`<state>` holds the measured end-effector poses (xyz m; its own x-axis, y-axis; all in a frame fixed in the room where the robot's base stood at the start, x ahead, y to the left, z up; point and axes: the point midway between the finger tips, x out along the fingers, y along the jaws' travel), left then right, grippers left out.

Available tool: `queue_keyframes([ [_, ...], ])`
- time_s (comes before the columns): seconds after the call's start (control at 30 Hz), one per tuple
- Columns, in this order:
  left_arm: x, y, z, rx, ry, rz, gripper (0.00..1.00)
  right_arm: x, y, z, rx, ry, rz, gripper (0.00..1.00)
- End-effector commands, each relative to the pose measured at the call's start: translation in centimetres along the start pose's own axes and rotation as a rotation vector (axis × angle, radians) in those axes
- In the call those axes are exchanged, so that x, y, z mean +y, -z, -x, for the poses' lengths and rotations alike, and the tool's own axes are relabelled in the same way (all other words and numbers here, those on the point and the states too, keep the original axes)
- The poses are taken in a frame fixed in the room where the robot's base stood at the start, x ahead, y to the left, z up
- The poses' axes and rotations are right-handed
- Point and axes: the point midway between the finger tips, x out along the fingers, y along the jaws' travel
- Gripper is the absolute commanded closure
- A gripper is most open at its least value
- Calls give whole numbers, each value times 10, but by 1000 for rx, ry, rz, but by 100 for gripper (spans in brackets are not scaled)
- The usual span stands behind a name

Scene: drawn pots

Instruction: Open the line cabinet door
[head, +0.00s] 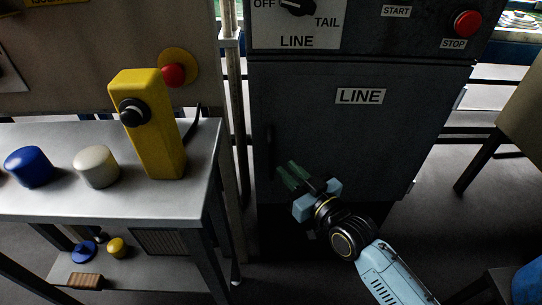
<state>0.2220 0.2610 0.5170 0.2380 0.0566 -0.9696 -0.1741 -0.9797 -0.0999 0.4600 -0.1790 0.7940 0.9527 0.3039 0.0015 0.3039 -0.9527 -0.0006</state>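The line cabinet door (345,140) is a dark grey panel with a white LINE label (360,96), and it looks shut and flush with the cabinet. A dark vertical handle (270,148) is faintly visible near its left edge. My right gripper (287,167) is in front of the door's lower left part, its fingers pointing up and left, just right of and below the handle. Its two greenish fingers stand apart with a gap and nothing visible between them. I cannot tell whether a fingertip touches the door. My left gripper is out of view.
Above the door are a LINE selector switch (297,6) and a red STOP button (467,23). At left a metal table (110,204) bears a yellow control box (150,130), a white knob (97,166) and a blue knob (29,166). Open floor lies right of the cabinet.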

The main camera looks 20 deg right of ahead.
Motion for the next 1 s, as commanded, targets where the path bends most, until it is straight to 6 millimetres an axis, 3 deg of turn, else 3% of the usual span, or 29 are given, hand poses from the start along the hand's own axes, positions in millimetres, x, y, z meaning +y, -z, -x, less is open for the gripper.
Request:
queue_keyframes([
  [0.2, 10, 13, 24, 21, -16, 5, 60, 0, -2, -45, 3, 0, 0, 81],
  [0.4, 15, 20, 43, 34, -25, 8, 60, 0, -2, -71, 0, -1, 0, 81],
  [0.83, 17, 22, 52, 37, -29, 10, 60, 0, -1, -81, -2, 0, 1, 81],
  [1.0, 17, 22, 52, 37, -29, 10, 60, 0, -1, -81, -2, 0, 1, 100],
])
